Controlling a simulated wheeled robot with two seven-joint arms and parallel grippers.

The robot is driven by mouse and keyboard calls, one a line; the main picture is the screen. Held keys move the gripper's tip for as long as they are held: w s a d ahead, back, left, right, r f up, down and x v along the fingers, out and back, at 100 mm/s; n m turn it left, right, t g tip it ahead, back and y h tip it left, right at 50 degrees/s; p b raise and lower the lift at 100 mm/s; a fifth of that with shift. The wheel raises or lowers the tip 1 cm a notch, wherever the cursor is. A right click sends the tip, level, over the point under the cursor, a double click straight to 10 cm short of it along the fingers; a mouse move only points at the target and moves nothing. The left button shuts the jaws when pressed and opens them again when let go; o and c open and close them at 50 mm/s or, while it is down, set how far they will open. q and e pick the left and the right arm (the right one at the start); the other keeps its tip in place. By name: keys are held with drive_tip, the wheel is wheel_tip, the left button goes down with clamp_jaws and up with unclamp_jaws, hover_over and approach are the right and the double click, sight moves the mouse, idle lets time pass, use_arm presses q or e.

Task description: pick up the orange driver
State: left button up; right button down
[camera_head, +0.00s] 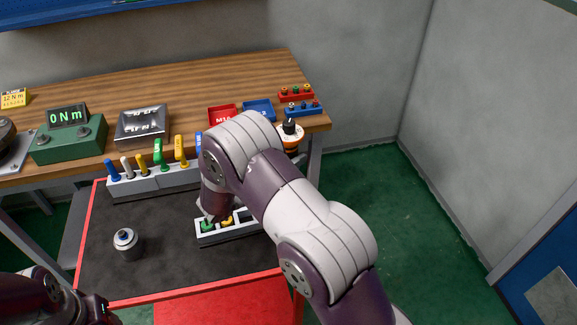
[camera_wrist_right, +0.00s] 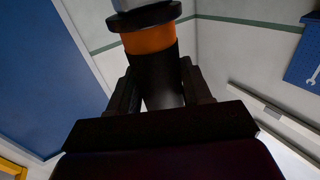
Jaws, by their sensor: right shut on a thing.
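The orange driver (camera_wrist_right: 150,40) shows in the right wrist view as a dark cylinder with an orange band and a black flange above it. My right gripper (camera_wrist_right: 157,85) is shut on its dark lower part, with one finger on each side. The driver's far end runs out of the picture. In the head view my right arm crosses the middle and covers much of the hand. An orange, white and black piece (camera_head: 290,138) shows beside the arm at the bench's right end; I cannot tell whether it is the driver. My left gripper's fingertips are not visible.
A rack (camera_head: 233,235) with green and yellow pieces stands on the dark red-edged tray (camera_head: 165,270). A grey cylinder (camera_head: 127,245) stands to its left. Behind are a longer rack (camera_head: 160,184) of coloured handles and the wooden bench (camera_head: 190,82) with boxes and bins.

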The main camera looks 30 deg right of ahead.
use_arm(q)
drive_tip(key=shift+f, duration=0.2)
use_arm(e)
wheel_tip(320, 180, up, 14)
drive_tip(key=shift+r, duration=0.1)
